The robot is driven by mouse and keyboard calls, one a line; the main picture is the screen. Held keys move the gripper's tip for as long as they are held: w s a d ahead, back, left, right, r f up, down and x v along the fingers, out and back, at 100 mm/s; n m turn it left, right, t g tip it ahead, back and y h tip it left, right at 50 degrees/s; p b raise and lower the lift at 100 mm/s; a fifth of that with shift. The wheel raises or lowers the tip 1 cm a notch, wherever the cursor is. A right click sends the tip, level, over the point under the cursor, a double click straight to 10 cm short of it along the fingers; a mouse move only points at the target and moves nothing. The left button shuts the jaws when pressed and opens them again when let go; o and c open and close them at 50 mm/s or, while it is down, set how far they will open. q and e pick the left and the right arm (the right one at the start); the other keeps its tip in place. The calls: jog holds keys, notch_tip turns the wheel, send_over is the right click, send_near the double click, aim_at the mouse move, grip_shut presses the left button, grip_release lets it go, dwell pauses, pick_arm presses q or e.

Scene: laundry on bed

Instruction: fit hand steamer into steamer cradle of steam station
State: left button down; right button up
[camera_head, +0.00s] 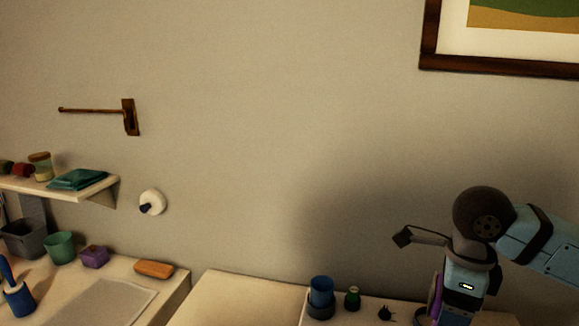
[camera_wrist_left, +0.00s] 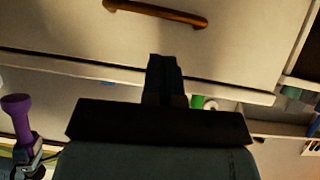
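I cannot surely identify the hand steamer or the cradle of the steam station. In the head view a purple thing (camera_head: 434,298) shows in part behind my right forearm, which points down. My right gripper is hidden below the picture edge. A blue cup-like piece (camera_head: 321,291) stands in a dark round base to the left of that arm. In the left wrist view my left gripper (camera_wrist_left: 165,58) has its dark fingers together with nothing seen between them. A purple knobbed thing (camera_wrist_left: 17,108) stands at the left edge of that view, apart from the fingers.
A green bottle (camera_head: 352,298) and a small dark item (camera_head: 385,312) stand near the blue piece. An orange block (camera_head: 154,269), purple box (camera_head: 94,257) and green cup (camera_head: 60,246) are at left, below a shelf (camera_head: 107,187). A drawer handle (camera_wrist_left: 155,12) is close in the left wrist view.

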jog(key=n, duration=0.2)
jog(key=f+n+p, duration=0.1)
jog(key=n, duration=0.1)
jog(key=f+n, duration=0.1)
jog(key=n, duration=0.1)
jog(key=shift+w+a+p, duration=0.25)
jog(key=shift+w+p, duration=0.1)
jog(key=shift+w, duration=0.05)
jog(key=n, duration=0.2)
jog(key=f+n+p, duration=0.1)
jog(key=n, duration=0.1)
jog(key=f+n, duration=0.1)
jog(key=n, duration=0.1)
jog(key=shift+w+a+f+p, duration=0.15)
jog(key=shift+a+f+p, duration=0.1)
jog(key=shift+p, duration=0.15)
jog(key=n, duration=0.2)
jog(key=f+n+p, duration=0.1)
jog(key=n, duration=0.1)
jog(key=f+n, duration=0.1)
jog(key=n, duration=0.1)
jog(key=shift+a+f+p, duration=0.2)
jog(key=shift+p, duration=0.15)
notch_tip(320, 180, down, 2)
jog(key=n, duration=0.3)
jog(key=n+p, duration=0.1)
jog(key=n, duration=0.2)
jog(key=shift+a+f, duration=0.1)
jog(key=shift+f, duration=0.1)
